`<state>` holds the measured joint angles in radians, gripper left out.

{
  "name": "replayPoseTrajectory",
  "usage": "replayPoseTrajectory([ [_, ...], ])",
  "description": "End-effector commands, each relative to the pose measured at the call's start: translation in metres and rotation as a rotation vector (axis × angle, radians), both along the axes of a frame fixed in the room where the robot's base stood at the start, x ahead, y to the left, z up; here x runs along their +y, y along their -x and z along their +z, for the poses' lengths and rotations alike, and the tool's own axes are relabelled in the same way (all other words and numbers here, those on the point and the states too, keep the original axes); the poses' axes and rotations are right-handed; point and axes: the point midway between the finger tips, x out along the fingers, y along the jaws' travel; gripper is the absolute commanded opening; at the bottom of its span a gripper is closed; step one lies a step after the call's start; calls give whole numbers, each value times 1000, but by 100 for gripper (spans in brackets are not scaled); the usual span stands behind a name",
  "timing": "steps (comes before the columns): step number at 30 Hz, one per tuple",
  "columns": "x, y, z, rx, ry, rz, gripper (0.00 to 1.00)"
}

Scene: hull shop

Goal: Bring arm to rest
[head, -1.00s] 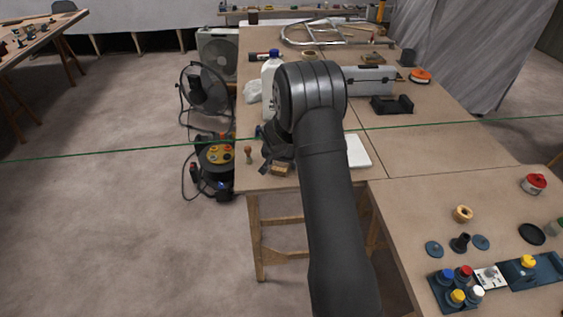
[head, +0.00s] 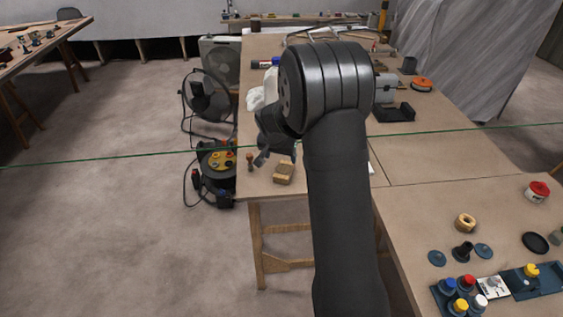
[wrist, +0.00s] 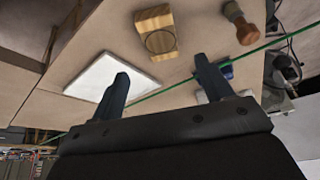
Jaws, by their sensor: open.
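My gripper (wrist: 165,95) is open and empty in the wrist view, its two dark fingers wide apart. In the head view my gripper (head: 268,150) shows partly, beside the big dark joint of my arm and above the near left part of the workbench (head: 400,145). In the wrist view a white flat panel (wrist: 105,78) lies on the bench beyond the left finger. A wooden block (wrist: 157,30) lies past the fingers; it also shows in the head view (head: 283,173), below my gripper. My arm hides the middle of the bench.
A small wooden-handled tool (head: 249,160) stands at the bench's left edge. A fan (head: 208,100) and a cable reel (head: 217,162) stand on the floor to the left. A green line crosses the view. Colored-cap items (head: 460,305) sit on the bench at lower right.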

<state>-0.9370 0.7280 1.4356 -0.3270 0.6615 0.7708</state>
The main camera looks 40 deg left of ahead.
Motion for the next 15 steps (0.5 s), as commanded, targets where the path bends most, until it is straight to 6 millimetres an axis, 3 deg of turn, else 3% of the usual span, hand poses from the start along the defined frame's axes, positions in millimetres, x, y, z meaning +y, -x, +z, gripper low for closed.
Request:
replayPoseTrajectory([
  [6,-2,6,14,0,0,0,72],
  [15,-2,6,14,1,0,0,72],
])
